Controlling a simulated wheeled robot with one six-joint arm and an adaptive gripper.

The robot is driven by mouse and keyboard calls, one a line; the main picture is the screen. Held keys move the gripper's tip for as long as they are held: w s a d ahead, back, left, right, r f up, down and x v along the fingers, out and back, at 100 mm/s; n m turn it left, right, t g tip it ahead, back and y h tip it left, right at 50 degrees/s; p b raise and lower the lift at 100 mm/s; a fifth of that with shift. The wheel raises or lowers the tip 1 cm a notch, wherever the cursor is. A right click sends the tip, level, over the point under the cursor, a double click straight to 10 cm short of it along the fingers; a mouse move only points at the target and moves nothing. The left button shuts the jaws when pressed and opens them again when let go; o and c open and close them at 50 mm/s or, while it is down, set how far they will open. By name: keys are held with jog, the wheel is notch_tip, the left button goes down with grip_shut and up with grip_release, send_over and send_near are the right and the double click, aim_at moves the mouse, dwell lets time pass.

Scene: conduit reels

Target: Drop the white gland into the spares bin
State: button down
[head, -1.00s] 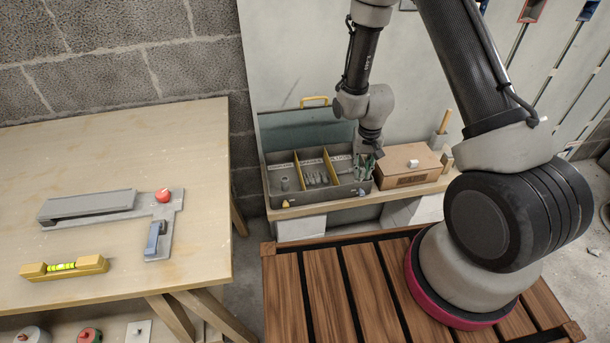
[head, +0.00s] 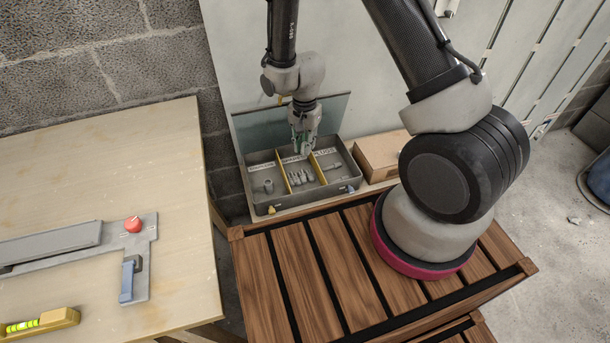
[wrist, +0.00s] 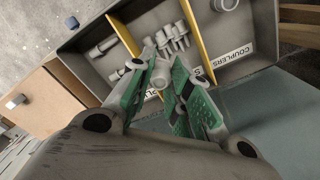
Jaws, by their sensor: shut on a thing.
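My gripper (head: 302,146) hangs over the back of the grey divided bin (head: 297,203), near the yellow divider between the middle and right compartments. In the wrist view, its green-padded fingers (wrist: 160,84) are shut on a small pale fitting, the white gland (wrist: 160,73), mostly hidden by the fingertips. Below are several slim grey fittings (wrist: 174,40) in the middle compartment.
A cardboard box (head: 378,158) stands just right of the bin; a small white block (wrist: 15,101) is on it. The bin's raised lid (head: 335,112) is behind my gripper. A workbench (head: 120,180) and a slatted wooden deck (head: 300,275) lie nearer.

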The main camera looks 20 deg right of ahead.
jog(key=shift+f, duration=1)
jog(key=c, duration=1.3)
grip_release()
jog(key=shift+o, duration=0.2)
jog(key=shift+r, duration=0.15)
notch_tip(320, 180, up, 12)
